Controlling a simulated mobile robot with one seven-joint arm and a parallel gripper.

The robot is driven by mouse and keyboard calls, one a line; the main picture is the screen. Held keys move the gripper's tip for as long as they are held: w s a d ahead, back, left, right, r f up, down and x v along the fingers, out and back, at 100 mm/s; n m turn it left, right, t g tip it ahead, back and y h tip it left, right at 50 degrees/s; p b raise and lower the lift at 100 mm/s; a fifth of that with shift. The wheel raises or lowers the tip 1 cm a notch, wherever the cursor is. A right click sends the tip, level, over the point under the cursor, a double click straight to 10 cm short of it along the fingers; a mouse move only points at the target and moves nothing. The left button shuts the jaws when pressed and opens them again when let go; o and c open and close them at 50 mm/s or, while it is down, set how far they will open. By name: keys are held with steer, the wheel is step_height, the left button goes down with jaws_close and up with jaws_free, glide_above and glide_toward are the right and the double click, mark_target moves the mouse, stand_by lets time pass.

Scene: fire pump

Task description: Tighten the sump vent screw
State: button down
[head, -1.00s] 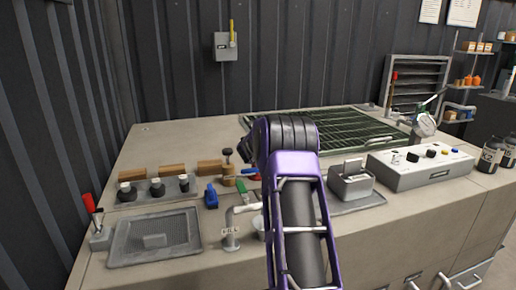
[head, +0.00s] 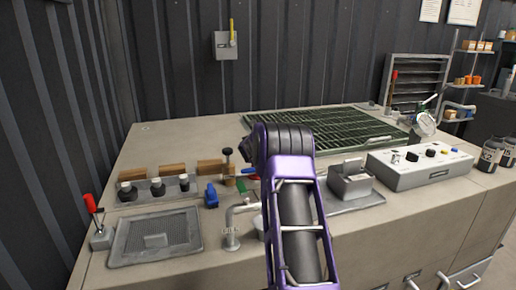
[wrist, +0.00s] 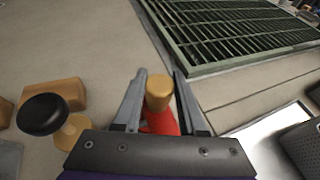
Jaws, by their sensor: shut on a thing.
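My gripper (wrist: 159,80) shows in the wrist view with its two grey fingers on either side of a red piece (wrist: 161,123) with a tan, rounded cylindrical top (wrist: 159,94). The gripper is shut on this piece. In the head view my purple arm hides most of the gripper; a bit of red (head: 250,173) shows just left of the arm. A black round knob on a tan stem stands to the left in the wrist view (wrist: 42,114) and left of my arm in the head view (head: 228,153). I cannot tell which part is the sump vent screw.
A green grating (head: 335,127) lies behind my arm. A bent grey pipe (head: 232,225), a blue handle (head: 211,196) and a row of black knobs (head: 157,188) are to the left. A grey box (head: 350,182) and a control panel (head: 425,168) are to the right.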

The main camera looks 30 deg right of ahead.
steer(key=shift+r+p, duration=0.1)
steer(key=shift+p, duration=0.4)
steer(key=m+p, duration=0.1)
steer(key=p, duration=0.1)
steer(key=g+h+p, duration=0.1)
steer(key=p, duration=0.1)
steer(key=shift+a+r+m+h, duration=0.15)
steer(key=shift+r+m+h, duration=0.15)
steer(key=shift+m, duration=0.1)
steer(key=m+g+h+p, duration=0.1)
steer(key=g+p, duration=0.1)
steer(key=p, duration=0.1)
steer(key=shift+m, duration=0.3)
steer(key=shift+f+m+g+h+p, duration=0.35)
steer(key=shift+f+m+g+h, duration=0.1)
steer(key=shift+m+g+h, duration=0.35)
steer(key=shift+f+m+g+b, duration=0.1)
steer(key=shift+m+g+b, duration=0.4)
steer(key=shift+m+g, duration=0.1)
steer(key=shift+m+g+h+b, duration=0.3)
steer(key=shift+m+g+b, duration=0.1)
steer(key=shift+b, duration=0.15)
steer(key=shift+m+g+b, duration=0.3)
steer(key=shift+b, duration=0.1)
